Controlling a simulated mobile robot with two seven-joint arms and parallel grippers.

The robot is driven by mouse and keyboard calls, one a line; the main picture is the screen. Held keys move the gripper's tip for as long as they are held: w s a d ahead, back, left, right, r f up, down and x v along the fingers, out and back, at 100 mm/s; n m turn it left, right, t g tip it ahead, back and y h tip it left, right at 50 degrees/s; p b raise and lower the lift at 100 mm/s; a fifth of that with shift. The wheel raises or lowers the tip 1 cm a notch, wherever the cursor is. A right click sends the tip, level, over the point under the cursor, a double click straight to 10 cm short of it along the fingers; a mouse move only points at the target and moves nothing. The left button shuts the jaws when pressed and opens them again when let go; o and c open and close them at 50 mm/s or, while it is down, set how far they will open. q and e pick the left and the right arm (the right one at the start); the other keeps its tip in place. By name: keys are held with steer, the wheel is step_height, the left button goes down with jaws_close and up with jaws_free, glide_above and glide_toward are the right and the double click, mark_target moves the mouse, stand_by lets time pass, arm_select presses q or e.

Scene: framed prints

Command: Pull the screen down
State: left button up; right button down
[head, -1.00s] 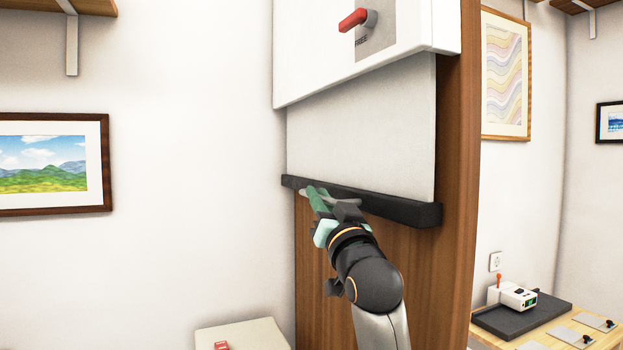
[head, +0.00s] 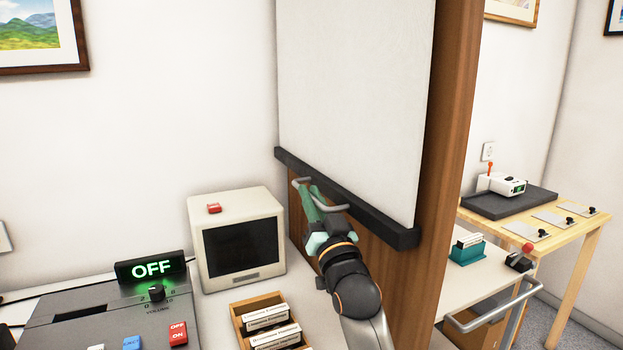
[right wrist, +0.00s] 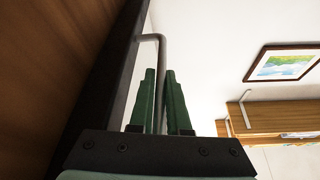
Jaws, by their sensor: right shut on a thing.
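The pale screen (head: 350,90) hangs partly unrolled in front of a brown wooden panel, with a dark bar (head: 345,197) along its bottom edge. A grey metal handle (head: 336,208) is fixed to the bar; it also shows in the right wrist view (right wrist: 161,60). My right gripper (head: 309,195) has its green fingers shut on the handle, one finger on each side of it in the right wrist view (right wrist: 160,100). The fingers hide the middle of the handle. My left gripper is not in view.
A small monitor (head: 238,250) with a red button on top stands left of the panel. A grey console (head: 75,310) with an OFF display and a wooden box (head: 268,322) of cards sit below. A metal rail (head: 495,310) and a light wooden table (head: 590,225) are at the right.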

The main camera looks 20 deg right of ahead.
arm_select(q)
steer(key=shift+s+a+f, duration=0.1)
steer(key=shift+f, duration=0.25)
arm_select(e)
steer(key=shift+f, duration=1)
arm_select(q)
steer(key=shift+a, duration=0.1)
arm_select(e)
steer(key=c, duration=0.9)
jaws_free()
